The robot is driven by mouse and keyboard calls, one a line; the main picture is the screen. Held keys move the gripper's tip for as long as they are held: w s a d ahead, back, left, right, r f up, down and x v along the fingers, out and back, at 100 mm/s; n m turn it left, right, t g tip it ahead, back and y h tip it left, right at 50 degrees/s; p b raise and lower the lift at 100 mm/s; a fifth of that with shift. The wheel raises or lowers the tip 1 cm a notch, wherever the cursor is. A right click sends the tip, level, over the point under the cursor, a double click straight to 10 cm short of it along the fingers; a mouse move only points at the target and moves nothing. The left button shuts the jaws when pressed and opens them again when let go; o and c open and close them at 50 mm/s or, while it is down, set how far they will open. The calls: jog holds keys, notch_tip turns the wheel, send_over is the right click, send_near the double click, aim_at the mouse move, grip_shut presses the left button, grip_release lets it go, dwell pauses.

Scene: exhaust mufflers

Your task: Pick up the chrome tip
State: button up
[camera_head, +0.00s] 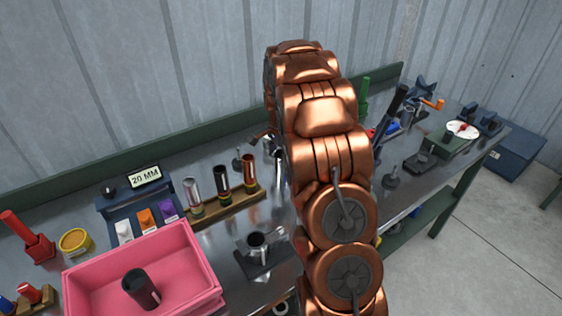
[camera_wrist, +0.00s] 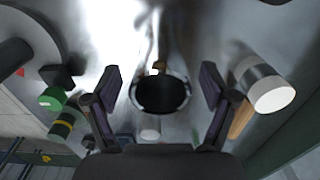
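My gripper (camera_wrist: 160,88) is open in the wrist view, one dark finger on each side. Between and beyond the fingers is a round, shiny-rimmed tube (camera_wrist: 160,94) with a dark opening; I cannot tell whether a finger touches it. This tube may be a chrome tip, but its colour is unclear. In the head view a silvery tip (camera_head: 193,192) stands at the left of a wooden rack (camera_head: 227,205), beside a black tip (camera_head: 222,179) and a copper tip (camera_head: 249,170). My copper-coloured arm hides my gripper and the bench behind it there.
A pink bin (camera_head: 190,240) holds a black cylinder (camera_head: 140,288). A dark stand with a metal cup (camera_head: 257,245) is right of it. A "20 MM" display (camera_head: 145,177) stands behind. In the wrist view a white-ended cylinder (camera_wrist: 265,88) lies close to the right finger.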

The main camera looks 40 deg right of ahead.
jog(key=c, duration=1.1)
